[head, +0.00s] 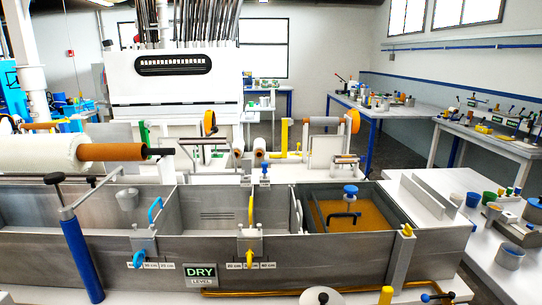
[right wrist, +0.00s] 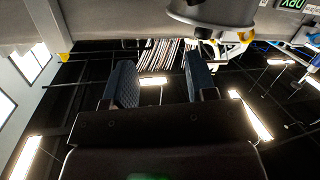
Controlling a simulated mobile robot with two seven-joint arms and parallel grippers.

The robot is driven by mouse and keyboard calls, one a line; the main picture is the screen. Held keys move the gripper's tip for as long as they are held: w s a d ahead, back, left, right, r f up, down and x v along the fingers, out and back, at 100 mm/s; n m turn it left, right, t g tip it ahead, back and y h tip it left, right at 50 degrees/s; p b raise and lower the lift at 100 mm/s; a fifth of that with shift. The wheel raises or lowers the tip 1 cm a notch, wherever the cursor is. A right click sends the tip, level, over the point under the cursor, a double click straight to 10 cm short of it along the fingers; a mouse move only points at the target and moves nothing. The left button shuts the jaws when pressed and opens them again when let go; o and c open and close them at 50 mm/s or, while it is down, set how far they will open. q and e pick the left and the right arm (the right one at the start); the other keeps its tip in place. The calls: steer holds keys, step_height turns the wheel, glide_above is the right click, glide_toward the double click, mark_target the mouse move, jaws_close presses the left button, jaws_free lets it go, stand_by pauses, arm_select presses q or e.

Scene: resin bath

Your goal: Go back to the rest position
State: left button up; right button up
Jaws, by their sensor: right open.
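My right gripper (right wrist: 160,72) shows in the right wrist view, with its two blue-padded fingers apart and nothing between them. No gripper shows in the head view, and my left gripper is in neither view. The steel resin bath (head: 210,262) runs across the front of the head view, with a DRY level sign (head: 200,271) on its front wall. Its right compartment holds amber resin (head: 365,214).
A white roll (head: 40,155) lies above the bath's left end. A blue post (head: 82,260) stands at the bath's front left. A white table (head: 455,215) with cups stands at right. In the right wrist view, a grey cup-like part (right wrist: 215,12) is close above the fingers.

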steer(key=s+d+f+m+g+h, duration=0.1)
steer(key=s+d+f+m+g, duration=0.1)
steer(key=s+f, duration=0.5)
steer(key=s+d+f+m+g+h, duration=0.2)
steer(key=s+d+f, duration=0.2)
steer(key=s+f, duration=0.3)
steer(key=s, duration=0.4)
steer(key=shift+d+f+h, duration=0.3)
steer(key=shift+f, duration=0.1)
